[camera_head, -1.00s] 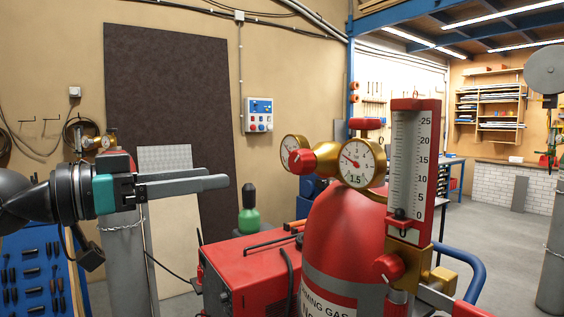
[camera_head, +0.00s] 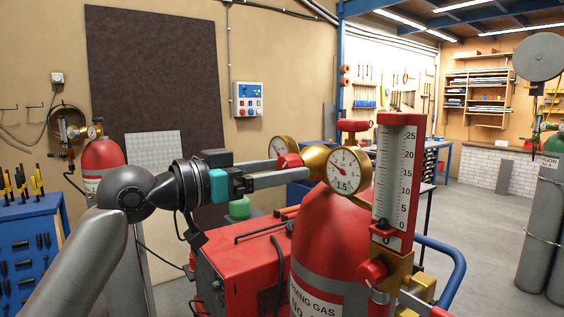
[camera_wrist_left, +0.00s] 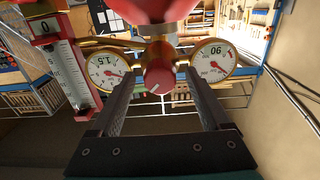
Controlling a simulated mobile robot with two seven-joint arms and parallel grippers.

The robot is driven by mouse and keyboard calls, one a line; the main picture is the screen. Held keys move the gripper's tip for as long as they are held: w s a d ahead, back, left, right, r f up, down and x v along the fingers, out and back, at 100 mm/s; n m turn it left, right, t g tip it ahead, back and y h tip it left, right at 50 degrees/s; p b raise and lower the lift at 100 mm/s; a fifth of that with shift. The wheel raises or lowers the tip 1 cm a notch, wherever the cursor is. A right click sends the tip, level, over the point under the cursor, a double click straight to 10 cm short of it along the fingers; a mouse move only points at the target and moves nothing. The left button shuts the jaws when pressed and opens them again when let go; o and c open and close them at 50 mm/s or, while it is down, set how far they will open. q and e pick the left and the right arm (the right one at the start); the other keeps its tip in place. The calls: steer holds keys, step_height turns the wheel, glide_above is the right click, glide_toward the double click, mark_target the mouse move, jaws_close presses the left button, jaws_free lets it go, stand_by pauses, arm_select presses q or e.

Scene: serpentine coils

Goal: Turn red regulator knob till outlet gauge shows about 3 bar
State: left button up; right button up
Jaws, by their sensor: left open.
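The red regulator knob (camera_head: 288,161) sits on the brass regulator body (camera_head: 316,158) atop a red gas cylinder (camera_head: 330,235). In the left wrist view the knob (camera_wrist_left: 158,78) shows a white mark on its face. My left gripper (camera_head: 297,170) is open, its fingers either side of the knob with gaps visible in the wrist view (camera_wrist_left: 158,74). A gauge marked 1.5 (camera_head: 348,171) faces the head camera, its red needle pointing up-left. A second gauge (camera_head: 281,147) is behind the knob, partly hidden. I cannot read either pressure exactly. My right gripper is not in view.
A flowmeter with a white scale (camera_head: 394,175) and a lower red knob (camera_head: 372,272) stand right of the regulator. A red machine (camera_head: 240,265) is below my left gripper. A blue tube handle (camera_head: 450,265) is at the right. Open floor (camera_head: 480,225) lies beyond.

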arm_select(q)
steer(key=shift+w+d, duration=0.25)
steer(key=shift+d, duration=0.1)
jaws_close()
stand_by(0.5)
